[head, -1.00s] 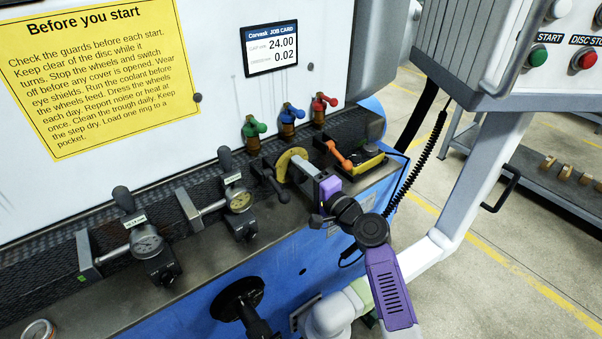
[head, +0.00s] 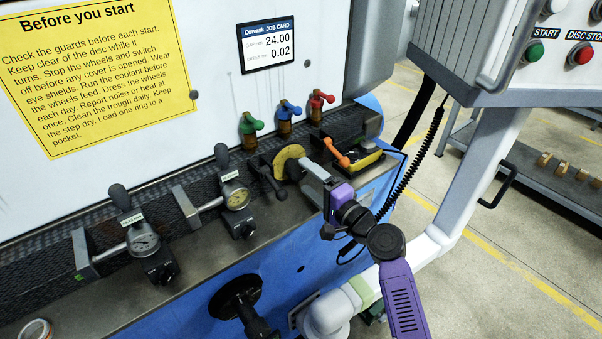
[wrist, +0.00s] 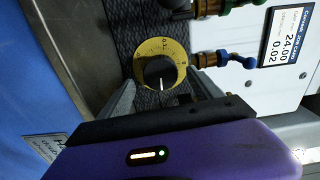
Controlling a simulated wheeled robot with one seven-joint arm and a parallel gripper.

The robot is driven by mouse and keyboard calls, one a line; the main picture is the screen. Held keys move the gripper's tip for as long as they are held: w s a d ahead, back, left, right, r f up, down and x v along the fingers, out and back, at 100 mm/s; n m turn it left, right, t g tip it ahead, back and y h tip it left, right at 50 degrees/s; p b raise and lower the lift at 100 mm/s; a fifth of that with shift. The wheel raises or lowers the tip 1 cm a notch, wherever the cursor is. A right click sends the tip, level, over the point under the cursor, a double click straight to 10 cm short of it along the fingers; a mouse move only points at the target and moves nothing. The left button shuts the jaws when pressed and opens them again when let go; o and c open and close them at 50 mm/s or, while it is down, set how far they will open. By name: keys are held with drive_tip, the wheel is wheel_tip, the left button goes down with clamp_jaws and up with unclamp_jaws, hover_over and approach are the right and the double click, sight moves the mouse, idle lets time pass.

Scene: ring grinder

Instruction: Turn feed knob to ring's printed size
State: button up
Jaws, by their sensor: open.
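The feed knob (wrist: 160,72) is black with a white pointer line, set on a round yellow dial (wrist: 144,49) with small, mostly unreadable marks. In the wrist view the line points down, towards my gripper. In the head view the yellow dial (head: 287,157) is on the machine's dark ledge, partly hidden by my fingers. My gripper (wrist: 163,83) is open, its grey fingers on either side of the knob's line; I cannot tell whether they touch it. It also shows in the head view (head: 311,171). No printed ring size is readable.
A job card (head: 267,46) reads 24.00 and 0.02. Green, blue and red valves (head: 285,118) stand behind the dial. Two dial gauges (head: 143,243) are to the left. An orange-handled part (head: 336,152) is close on the right. A round object (head: 36,330) is cut off at lower left.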

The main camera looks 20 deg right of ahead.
drive_tip(key=shift+v, duration=1.75)
drive_tip(key=shift+w+d+r+h, duration=0.1)
drive_tip(key=shift+w+d+h, duration=0.05)
drive_tip(key=shift+d+h, duration=0.2)
drive_tip(key=s+d+f+n+t+h, duration=0.1)
drive_tip(key=s+d+n+h, duration=0.15)
drive_tip(key=s, duration=0.45)
drive_tip(key=s+d+f+n+h, duration=0.1)
drive_tip(key=s+d+n+h, duration=0.2)
drive_tip(key=s, duration=0.5)
drive_tip(key=s+a+n+g, duration=0.1)
drive_tip(key=s+a+n, duration=0.1)
drive_tip(key=s, duration=0.9)
drive_tip(key=s+a+n+g, duration=0.1)
drive_tip(key=s+a+n, duration=0.2)
drive_tip(key=s, duration=0.7)
drive_tip(key=s+a+n+g, duration=0.1)
drive_tip(key=s+a+n, duration=0.2)
drive_tip(key=s, duration=0.8)
drive_tip(key=shift+s+a+y, duration=0.3)
drive_tip(key=shift+a, duration=0.1)
